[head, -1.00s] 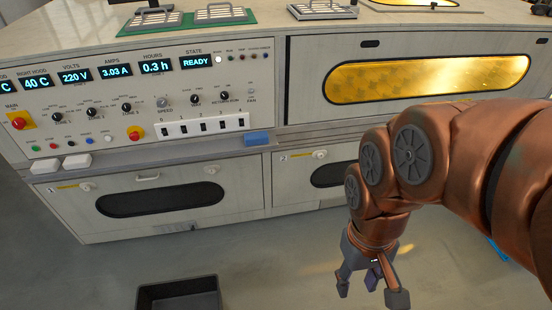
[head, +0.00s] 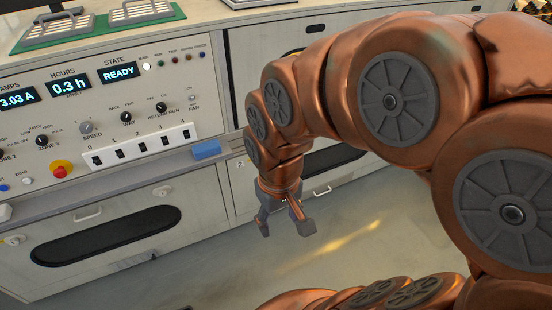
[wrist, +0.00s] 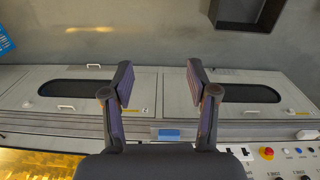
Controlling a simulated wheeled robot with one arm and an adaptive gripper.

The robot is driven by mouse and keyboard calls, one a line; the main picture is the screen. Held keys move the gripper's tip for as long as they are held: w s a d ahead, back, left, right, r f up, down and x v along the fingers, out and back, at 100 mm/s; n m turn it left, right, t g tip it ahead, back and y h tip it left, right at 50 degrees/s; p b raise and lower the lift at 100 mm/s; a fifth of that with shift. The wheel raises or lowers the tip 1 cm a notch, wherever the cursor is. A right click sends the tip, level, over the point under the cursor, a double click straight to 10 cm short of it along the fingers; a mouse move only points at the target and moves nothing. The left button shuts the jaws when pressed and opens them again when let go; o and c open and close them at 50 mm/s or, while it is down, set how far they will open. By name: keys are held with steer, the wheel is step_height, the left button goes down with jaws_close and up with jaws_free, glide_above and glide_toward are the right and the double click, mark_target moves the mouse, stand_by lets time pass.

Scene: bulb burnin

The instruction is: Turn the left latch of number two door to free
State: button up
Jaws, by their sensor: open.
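Number two door is the lower right cabinet door (head: 350,176) in the head view, with a dark oval window and a pale handle. The small "2" label (head: 240,163) shows left of my arm. In the wrist view the door (wrist: 75,112) is at the left, upside down. Its left latch is hidden in both current views, by my arm in the head view and apparently by a finger in the wrist view. A pale round latch (wrist: 27,103) shows at its other end. My gripper (head: 285,229) is open and empty, pointing down in front of the door; it also shows in the wrist view (wrist: 159,84).
The neighbouring lower door (head: 108,236) stands left, with its own latch (head: 162,191). A blue block (head: 206,150) sits on the ledge below the switches. A dark open bin (wrist: 248,12) is on the floor. Floor before the doors is mostly clear.

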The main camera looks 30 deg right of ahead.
steer(key=w+d+f+m+t+b, duration=0.1)
steer(key=w+d+f+t+b, duration=0.25)
steer(key=w+f+b, duration=0.6)
steer(key=w+d+f+m+t+b, duration=0.1)
steer(key=w+d+f+t+b, duration=0.45)
steer(key=w, duration=0.95)
steer(key=w+d+f+m+t+b, duration=0.1)
steer(key=w+d+f+b, duration=0.25)
steer(key=w+f, duration=0.75)
steer(key=w+d+f+m+t+h+b, duration=0.1)
steer(key=w+d+f+m+t+b, duration=0.25)
steer(key=d+f+b, duration=0.5)
steer(key=w+d+f+m+t+b, duration=0.2)
steer(key=w+d+f+t+b, duration=0.3)
steer(key=d+f+b, duration=0.4)
steer(key=w+d, duration=0.2)
steer(key=w, duration=0.5)
steer(key=shift+w+r, duration=0.2)
steer(key=shift+r, duration=0.15)
steer(key=shift+g, duration=0.25)
steer(key=shift+d, duration=0.1)
jaws_close()
